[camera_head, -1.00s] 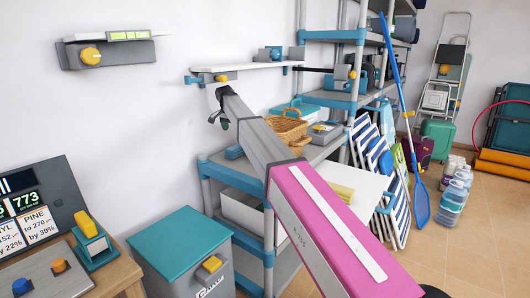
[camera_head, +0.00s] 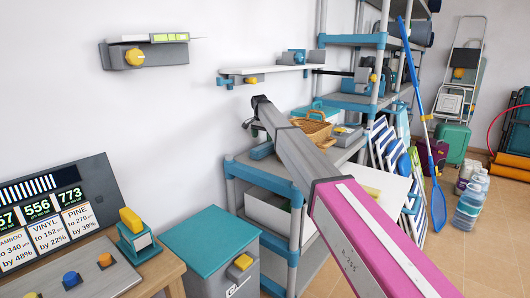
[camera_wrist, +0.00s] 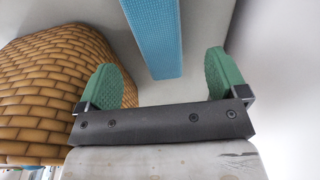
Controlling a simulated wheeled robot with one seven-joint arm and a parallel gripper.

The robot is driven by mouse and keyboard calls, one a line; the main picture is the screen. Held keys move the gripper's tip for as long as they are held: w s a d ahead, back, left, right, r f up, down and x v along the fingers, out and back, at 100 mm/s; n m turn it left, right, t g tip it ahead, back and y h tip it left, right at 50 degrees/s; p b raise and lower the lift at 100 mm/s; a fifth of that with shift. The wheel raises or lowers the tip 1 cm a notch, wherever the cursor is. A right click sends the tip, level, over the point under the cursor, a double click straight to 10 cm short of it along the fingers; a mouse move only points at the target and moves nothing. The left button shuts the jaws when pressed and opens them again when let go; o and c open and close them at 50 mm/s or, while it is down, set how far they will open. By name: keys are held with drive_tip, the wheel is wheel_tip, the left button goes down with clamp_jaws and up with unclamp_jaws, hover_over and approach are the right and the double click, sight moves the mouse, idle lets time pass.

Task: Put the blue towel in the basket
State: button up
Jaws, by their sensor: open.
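The blue towel (camera_head: 262,151) lies on the grey shelf board, left of the basket. In the wrist view the towel (camera_wrist: 155,38) is a long ribbed light-blue piece ahead of my gripper, with its near end between the directions of the two fingers. The tan woven basket (camera_head: 313,127) stands on the same shelf; in the wrist view the basket (camera_wrist: 50,85) fills the left side, close beside the left finger. My gripper (camera_wrist: 163,70) has green finger pads spread apart with nothing between them. In the head view my gripper (camera_head: 249,120) is small, above the towel and near the wall.
A white wall shelf (camera_head: 275,70) hangs above the gripper area. A teal-lidded bin (camera_head: 208,240) stands below left of the shelving. A teal box (camera_head: 318,112) sits behind the basket and a grey device (camera_head: 345,135) to its right. The wall is close behind the shelf.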

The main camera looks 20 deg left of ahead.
sight(263, 146)
drive_tip(key=shift+w+d+f, duration=0.1)
drive_tip(key=shift+w+f, duration=0.05)
drive_tip(key=shift+f, duration=0.9)
drive_tip(key=shift+w+d+f, duration=0.1)
drive_tip(key=shift+w+f, duration=0.05)
drive_tip(key=shift+f, duration=0.9)
drive_tip(key=shift+w+d+f, duration=0.1)
drive_tip(key=shift+w+f, duration=0.05)
drive_tip(key=shift+f, duration=0.9)
drive_tip(key=shift+a, duration=0.1)
drive_tip(key=c, duration=1.1)
drive_tip(key=shift+r, duration=0.1)
